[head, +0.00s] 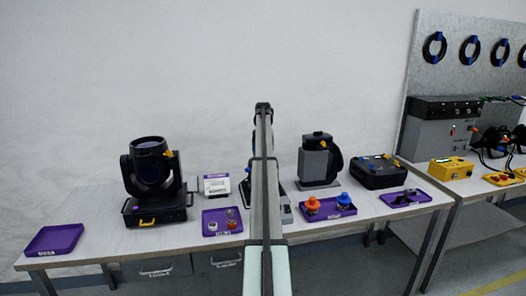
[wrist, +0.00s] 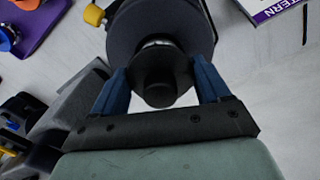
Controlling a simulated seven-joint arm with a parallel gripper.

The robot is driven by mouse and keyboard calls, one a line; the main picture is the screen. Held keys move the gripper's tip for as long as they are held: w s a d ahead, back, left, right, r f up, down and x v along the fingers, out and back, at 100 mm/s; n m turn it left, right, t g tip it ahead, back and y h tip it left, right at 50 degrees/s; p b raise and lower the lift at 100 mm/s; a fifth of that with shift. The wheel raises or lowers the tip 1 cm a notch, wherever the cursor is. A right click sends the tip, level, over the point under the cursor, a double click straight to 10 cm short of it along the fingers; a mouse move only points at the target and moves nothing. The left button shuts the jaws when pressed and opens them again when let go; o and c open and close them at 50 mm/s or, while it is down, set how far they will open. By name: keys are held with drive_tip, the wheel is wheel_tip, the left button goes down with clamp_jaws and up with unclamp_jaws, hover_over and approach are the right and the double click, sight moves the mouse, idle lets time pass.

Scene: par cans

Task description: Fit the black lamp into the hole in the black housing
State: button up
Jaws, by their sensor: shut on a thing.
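In the wrist view, my gripper (wrist: 158,72) has its two blue fingers closed on the black lamp (wrist: 158,90), one on each side. A silver collar (wrist: 157,43) shows just beyond the lamp's wide black end. Past it is the larger round black housing (wrist: 185,22), with a yellow knob at its left. The lamp is in line with the housing and overlaps it in this view. The hole is hidden behind the lamp, so I cannot tell how deep the lamp sits. In the head view, my arm hides the gripper, the lamp and most of the housing.
A moving-head light (head: 152,170) and a purple tray (head: 222,232) with small parts stand left of my arm. To its right are a purple tray (head: 328,216) with orange and blue pieces, a grey-black device (head: 316,160) and a black box (head: 380,176). A sign (head: 216,185) stands close by.

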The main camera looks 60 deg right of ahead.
drive_tip(key=shift+f, duration=1.25)
idle(0.3)
drive_tip(key=o, duration=1.2)
drive_tip(key=shift+s+f, duration=0.1)
drive_tip(key=shift+c, duration=0.2)
